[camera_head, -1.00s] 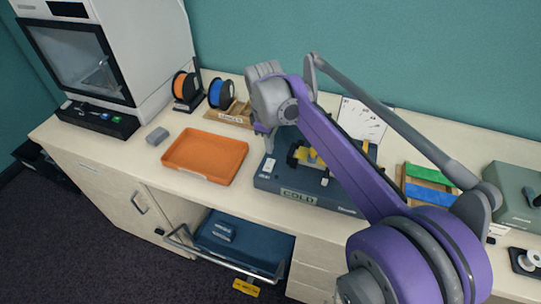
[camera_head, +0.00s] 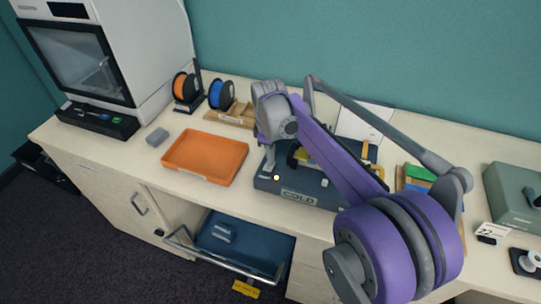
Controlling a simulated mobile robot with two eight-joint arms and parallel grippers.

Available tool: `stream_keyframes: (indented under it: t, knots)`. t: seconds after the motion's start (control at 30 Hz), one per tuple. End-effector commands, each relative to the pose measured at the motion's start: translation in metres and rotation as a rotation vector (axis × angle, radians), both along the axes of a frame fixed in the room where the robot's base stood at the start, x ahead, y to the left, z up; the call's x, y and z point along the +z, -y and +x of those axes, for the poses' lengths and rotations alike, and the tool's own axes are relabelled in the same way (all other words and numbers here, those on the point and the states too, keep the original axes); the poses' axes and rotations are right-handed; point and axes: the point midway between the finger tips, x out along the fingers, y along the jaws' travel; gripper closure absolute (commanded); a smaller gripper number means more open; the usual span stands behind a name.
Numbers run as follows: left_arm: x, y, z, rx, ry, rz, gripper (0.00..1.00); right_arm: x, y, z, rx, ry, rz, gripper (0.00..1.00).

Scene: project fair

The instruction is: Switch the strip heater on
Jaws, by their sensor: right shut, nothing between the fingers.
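The strip heater (camera_head: 262,184) is a dark blue box on the bench, with a sign on its front reading COLD (camera_head: 299,197). A yellow-and-black part (camera_head: 300,155) sits on its top, partly hidden behind my right arm. My right gripper (camera_head: 269,168) points down at the heater's left end, shut with nothing between its fingers. It covers that corner, and I cannot tell whether it touches. A small pale bright spot (camera_head: 276,177) shows on the heater beside the fingertips. The switch itself cannot be made out. My left gripper is not in view.
An orange tray (camera_head: 190,176) lies left of the heater. Filament spools (camera_head: 221,94) and a wooden holder (camera_head: 238,114) stand behind it. A white printer (camera_head: 135,45) is far left. An open blue drawer (camera_head: 250,244) juts out below. A grey-green case (camera_head: 512,195) is at right.

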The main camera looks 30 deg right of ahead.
Motion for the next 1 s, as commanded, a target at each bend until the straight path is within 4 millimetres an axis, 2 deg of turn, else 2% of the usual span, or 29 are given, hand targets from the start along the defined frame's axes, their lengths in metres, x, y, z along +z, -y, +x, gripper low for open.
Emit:
stream_keyframes:
  t: [0.6,0.87,1.0]
  knots:
    - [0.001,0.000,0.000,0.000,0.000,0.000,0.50,-0.001,-0.014,-0.012,0.003,-0.006,0.003,1.00]
    - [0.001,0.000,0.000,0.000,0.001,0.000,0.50,0.000,-0.013,-0.012,0.002,-0.002,0.001,1.00]
    - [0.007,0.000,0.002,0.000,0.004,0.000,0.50,0.008,-0.015,-0.010,0.002,-0.001,0.001,1.00]
